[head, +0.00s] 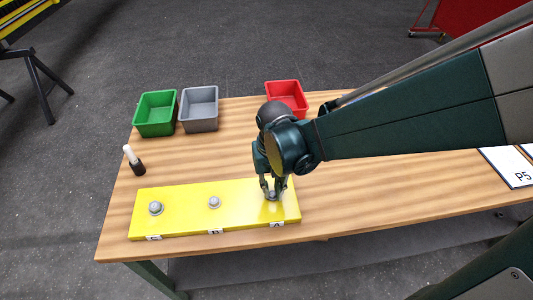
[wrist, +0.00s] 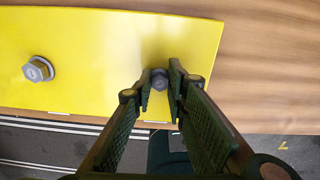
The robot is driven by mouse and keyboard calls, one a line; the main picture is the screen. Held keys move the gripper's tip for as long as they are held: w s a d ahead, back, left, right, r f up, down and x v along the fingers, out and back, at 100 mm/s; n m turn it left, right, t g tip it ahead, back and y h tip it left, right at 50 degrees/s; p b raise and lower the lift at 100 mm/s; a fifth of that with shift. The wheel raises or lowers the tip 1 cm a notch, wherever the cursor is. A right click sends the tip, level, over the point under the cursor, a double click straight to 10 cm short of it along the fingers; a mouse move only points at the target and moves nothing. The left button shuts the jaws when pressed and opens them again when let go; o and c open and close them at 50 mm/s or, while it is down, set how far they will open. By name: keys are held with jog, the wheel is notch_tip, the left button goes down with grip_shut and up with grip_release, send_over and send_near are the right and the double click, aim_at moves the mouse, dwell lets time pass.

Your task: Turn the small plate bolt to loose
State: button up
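The yellow plate (head: 185,206) lies on the table with three grey hex bolts in a row. The small plate bolt (wrist: 160,78) is at the right end, by the label A. My gripper (head: 273,192) points down over that end, and in the wrist view its fingertips (wrist: 160,82) stand on both sides of the bolt head, close against it. The gripper looks shut on it. In the head view the fingers partly hide this bolt. The middle bolt (head: 214,202) also shows larger in the wrist view (wrist: 38,69). The widest bolt (head: 156,208) is at the left, by C.
A green bin (head: 155,113), a grey bin (head: 199,108) and a red bin (head: 287,97) stand along the table's back. A black-and-white cylindrical object (head: 134,160) is at the left edge. A white sheet marked P5 (head: 513,166) lies right. The wood between bins and plate is mostly clear.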

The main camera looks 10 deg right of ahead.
aim_at(272, 192)
jog(key=shift+o, duration=1.4)
jog(key=shift+f, duration=0.1)
jog(key=shift+r, duration=0.25)
notch_tip(272, 192, up, 12)
jog(key=shift+f, duration=0.2)
